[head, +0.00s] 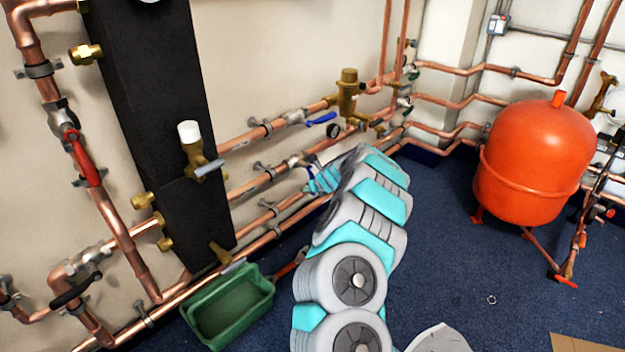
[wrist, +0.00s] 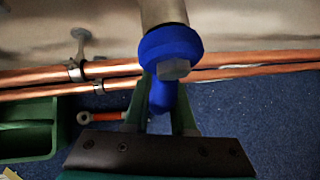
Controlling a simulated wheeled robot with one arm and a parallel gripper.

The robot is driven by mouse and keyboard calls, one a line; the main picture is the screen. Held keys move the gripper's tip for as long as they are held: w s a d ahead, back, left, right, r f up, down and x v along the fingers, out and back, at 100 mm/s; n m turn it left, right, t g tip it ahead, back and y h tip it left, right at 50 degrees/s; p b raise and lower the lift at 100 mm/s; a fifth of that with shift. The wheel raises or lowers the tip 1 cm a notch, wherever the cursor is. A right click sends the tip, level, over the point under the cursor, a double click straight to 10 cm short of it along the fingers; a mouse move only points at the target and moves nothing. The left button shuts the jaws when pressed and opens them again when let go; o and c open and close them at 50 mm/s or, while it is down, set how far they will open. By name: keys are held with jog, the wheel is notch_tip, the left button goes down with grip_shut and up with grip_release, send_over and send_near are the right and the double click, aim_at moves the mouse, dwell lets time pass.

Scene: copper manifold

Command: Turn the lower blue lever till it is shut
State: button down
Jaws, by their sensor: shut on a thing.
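The lower blue lever (wrist: 168,48) fills the middle of the wrist view. Its round blue hub with a hex nut sits on a pale valve body, and its handle comes down between my fingers. My gripper (wrist: 160,108) is shut on the handle, one green finger on each side. In the head view my gripper (head: 312,183) is at the lower wall pipe, and the arm hides most of this lever. The upper blue lever (head: 321,118) is on the pipe above, clear of my gripper.
A green tub (head: 228,305) stands on the floor at the left, with a red-handled tool (head: 288,266) beside it. Copper pipes (wrist: 250,67) run behind the lever. An orange tank (head: 532,160) stands at the right. The blue floor between is open.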

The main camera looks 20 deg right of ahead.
jog(key=shift+s+a+f+y+p, duration=0.1)
jog(key=shift+s+a+y+p, duration=0.1)
jog(key=shift+a+y+p, duration=0.3)
jog(key=shift+f, duration=0.1)
jog(key=c, duration=0.8)
grip_release()
jog(key=shift+o, duration=0.2)
jog(key=shift+r, duration=0.2)
jog(key=p+v, duration=0.2)
jog(key=v, duration=0.5)
jog(key=shift+s+r, duration=0.2)
jog(key=shift+r, duration=0.15)
